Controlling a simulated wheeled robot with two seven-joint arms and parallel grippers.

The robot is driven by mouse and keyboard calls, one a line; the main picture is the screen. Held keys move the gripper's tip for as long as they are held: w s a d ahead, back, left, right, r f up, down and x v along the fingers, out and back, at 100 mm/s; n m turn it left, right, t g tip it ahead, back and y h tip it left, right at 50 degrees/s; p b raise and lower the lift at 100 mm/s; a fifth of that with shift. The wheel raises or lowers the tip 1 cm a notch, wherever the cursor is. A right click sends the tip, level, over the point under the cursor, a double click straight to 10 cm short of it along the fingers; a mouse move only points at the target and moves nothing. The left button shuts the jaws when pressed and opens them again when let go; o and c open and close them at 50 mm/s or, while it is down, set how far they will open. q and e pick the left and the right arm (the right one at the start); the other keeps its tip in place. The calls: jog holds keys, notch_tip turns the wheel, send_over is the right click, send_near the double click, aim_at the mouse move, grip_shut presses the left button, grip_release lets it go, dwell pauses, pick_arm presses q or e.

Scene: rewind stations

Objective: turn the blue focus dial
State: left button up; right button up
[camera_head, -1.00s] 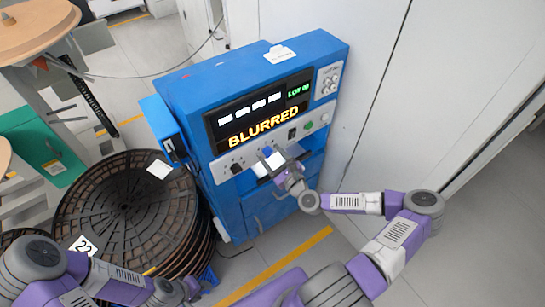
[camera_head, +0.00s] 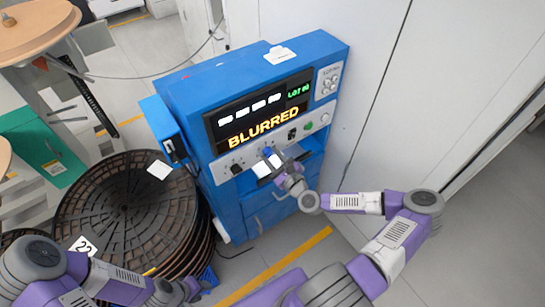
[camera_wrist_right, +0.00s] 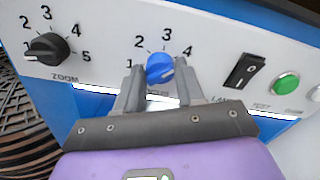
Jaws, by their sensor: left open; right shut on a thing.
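The blue focus dial (camera_wrist_right: 159,68) is on the white panel strip of a blue machine (camera_head: 240,190), with 2, 3 and 4 printed around it. It also shows as a small blue spot in the head view (camera_head: 268,152). My right gripper (camera_wrist_right: 160,76) is shut on the dial, one finger on each side. In the head view my right gripper (camera_head: 275,163) reaches the panel from the lower right. The dial's exact setting is hard to read. The display (camera_head: 262,128) reads BLURRED in orange. My left gripper (camera_head: 188,288) is open and low at the left, away from the machine.
A black zoom knob (camera_wrist_right: 46,48) sits left of the dial; a black rocker switch (camera_wrist_right: 244,70) and a green button (camera_wrist_right: 286,85) sit right of it. Stacked dark reels (camera_head: 125,205) stand left of the machine. Floor at the right is clear.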

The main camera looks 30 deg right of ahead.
jog(key=n, duration=0.5)
jog(key=shift+n, duration=1.8)
jog(key=o, duration=1)
jog(key=shift+p, duration=0.3)
jog(key=s, duration=0.7)
jog(key=shift+s+d+p, duration=0.25)
jog(key=shift+s+p, duration=0.05)
jog(key=shift+p, duration=0.15)
